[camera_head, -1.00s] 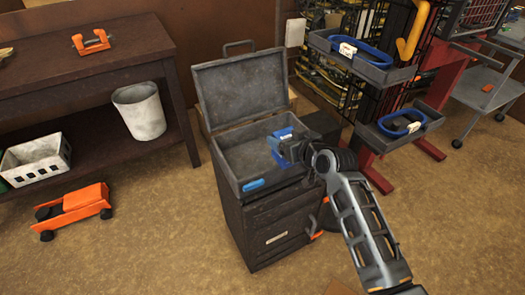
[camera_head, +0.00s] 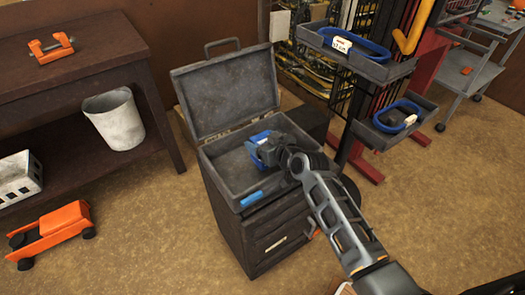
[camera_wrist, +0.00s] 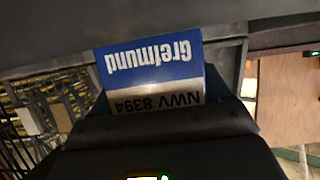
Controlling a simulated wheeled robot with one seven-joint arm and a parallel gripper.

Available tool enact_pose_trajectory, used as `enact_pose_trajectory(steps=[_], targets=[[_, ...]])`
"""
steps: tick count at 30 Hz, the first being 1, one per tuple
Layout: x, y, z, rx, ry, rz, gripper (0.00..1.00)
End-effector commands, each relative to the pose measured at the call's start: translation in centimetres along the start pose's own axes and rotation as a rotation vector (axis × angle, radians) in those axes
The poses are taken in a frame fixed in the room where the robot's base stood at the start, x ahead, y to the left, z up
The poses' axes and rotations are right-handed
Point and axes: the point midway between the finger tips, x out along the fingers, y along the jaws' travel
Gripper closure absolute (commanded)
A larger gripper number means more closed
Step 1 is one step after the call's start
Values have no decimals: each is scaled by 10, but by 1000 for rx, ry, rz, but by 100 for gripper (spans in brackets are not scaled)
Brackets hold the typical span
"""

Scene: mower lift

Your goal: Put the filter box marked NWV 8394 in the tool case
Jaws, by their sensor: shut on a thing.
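The filter box (camera_wrist: 150,72) shows close up in the wrist view, blue and white, its label reading "Grefmund" and "NWV 8394" upside down. My gripper (camera_head: 268,152) is shut on it. In the head view the blue box (camera_head: 257,140) is over or within the right part of the open tool case (camera_head: 222,165); I cannot tell whether it touches the case floor. The grey case stands on a dark cabinet with its lid raised at the back. My gripper and wrist hide part of the box and the case's right side.
A blue-handled item (camera_head: 251,198) lies at the case's front edge. Trays with blue rings (camera_head: 357,62) stand on a rack to the right. A workbench (camera_head: 75,75) with a white bin (camera_head: 114,118) is at left. An orange jack (camera_head: 50,235) sits on the floor.

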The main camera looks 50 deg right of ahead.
Motion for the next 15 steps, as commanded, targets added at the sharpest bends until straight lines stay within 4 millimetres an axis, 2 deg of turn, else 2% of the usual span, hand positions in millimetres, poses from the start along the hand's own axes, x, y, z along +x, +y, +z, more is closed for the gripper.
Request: enact_pose_trajectory(steps=[8, 15], targets=[[13, 0, 31, 0, -1, 1, 66], [14, 0, 32, 0, 2, 1, 66]])
